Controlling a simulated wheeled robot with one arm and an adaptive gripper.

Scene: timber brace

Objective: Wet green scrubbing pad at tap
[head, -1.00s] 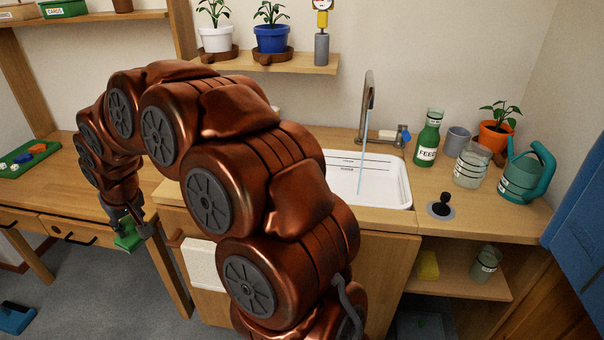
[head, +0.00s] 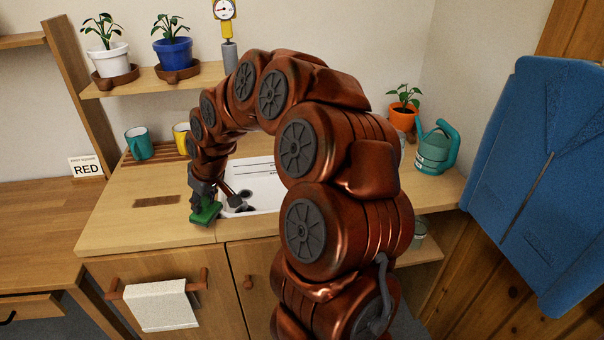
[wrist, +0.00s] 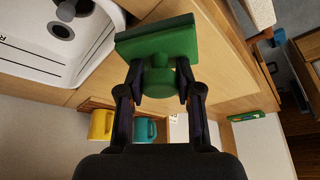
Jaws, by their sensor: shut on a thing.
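My gripper (head: 198,193) is shut on the round knob of the green scrubbing pad (head: 206,214). It holds the pad at the left front edge of the white sink basin (head: 262,182); I cannot tell how far above the counter it is. In the wrist view the green pad (wrist: 158,42) is between and beyond the fingers (wrist: 160,88), with the sink (wrist: 45,62) to its left. The tap and any water stream are hidden behind my arm in the head view.
The counter (head: 130,228) is clear left of the sink. A teal mug (head: 139,143) and a yellow mug (head: 181,139) stand behind it. A white towel (head: 161,306) hangs in front. A teal watering can (head: 435,148) and an orange plant pot (head: 403,117) stand at right.

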